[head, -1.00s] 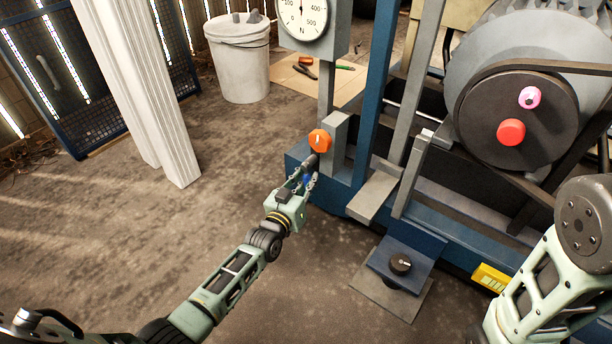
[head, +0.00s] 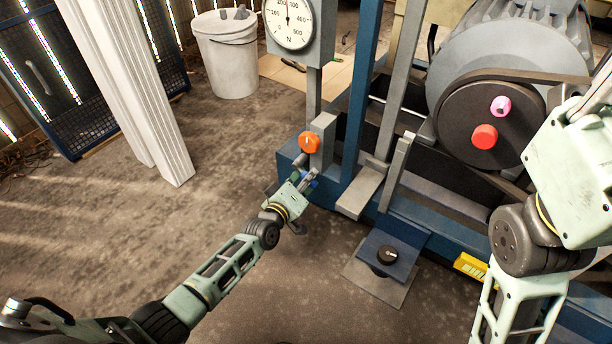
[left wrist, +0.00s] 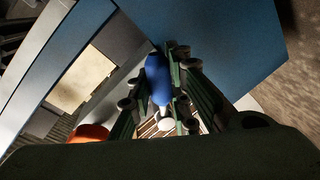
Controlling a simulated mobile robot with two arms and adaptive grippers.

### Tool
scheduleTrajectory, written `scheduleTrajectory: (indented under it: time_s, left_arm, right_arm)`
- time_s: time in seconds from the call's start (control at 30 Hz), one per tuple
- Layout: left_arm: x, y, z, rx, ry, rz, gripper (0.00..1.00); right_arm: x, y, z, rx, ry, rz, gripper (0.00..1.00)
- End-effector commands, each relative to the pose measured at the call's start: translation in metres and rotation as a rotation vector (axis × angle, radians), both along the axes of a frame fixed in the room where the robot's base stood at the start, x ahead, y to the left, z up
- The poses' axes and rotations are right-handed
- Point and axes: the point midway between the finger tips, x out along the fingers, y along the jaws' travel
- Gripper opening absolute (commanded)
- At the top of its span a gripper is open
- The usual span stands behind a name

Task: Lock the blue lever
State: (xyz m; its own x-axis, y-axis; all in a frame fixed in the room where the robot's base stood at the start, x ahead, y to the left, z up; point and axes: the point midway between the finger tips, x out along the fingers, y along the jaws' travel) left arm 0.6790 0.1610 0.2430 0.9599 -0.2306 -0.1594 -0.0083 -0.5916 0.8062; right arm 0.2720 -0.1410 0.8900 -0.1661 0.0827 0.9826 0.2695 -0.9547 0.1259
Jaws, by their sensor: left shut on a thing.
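The blue lever (left wrist: 158,80) shows in the left wrist view between the fingers of my left gripper. In the head view only a small bit of its blue (head: 311,181) shows past the gripper. My left gripper (head: 304,179) is shut on the lever, low at the left corner of the blue machine frame, just below an orange knob (head: 309,142). The fingers hide part of the lever. My right arm is at the right of the head view, but its fingertips are not seen.
A force dial (head: 289,22) stands above the orange knob. The compressor's black wheel (head: 490,125) with red and pink knobs is at the right. A black knob on a blue plate (head: 405,240) lies low in front. A white bucket (head: 228,55) stands behind; floor at left is clear.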

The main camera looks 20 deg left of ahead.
Motion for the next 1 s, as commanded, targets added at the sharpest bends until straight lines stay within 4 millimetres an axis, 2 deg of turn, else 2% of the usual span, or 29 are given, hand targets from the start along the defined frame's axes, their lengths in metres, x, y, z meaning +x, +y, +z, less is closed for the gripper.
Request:
scheduleTrajectory:
  time_s: [0.3,0.77,0.8,1.0]
  left_arm:
    - [-0.0023,0.0002,0.0005,-0.083,0.036,0.002,0.0]
    - [-0.0024,-0.0004,0.0009,-0.098,0.041,0.003,0.0]
    - [-0.0024,-0.0005,0.001,-0.098,0.041,0.003,0.21]
    - [-0.0017,-0.0011,0.0021,-0.095,0.038,0.002,0.37]
  right_arm:
    - [0.0025,-0.0001,-0.001,0.001,0.012,0.0,0.25]
    - [0.0031,-0.0001,-0.0019,0.001,0.014,0.001,0.25]
    - [0.0032,0.0,-0.002,0.0,0.014,0.001,0.25]
    - [0.0033,-0.0001,-0.002,0.0,0.014,0.001,0.25]
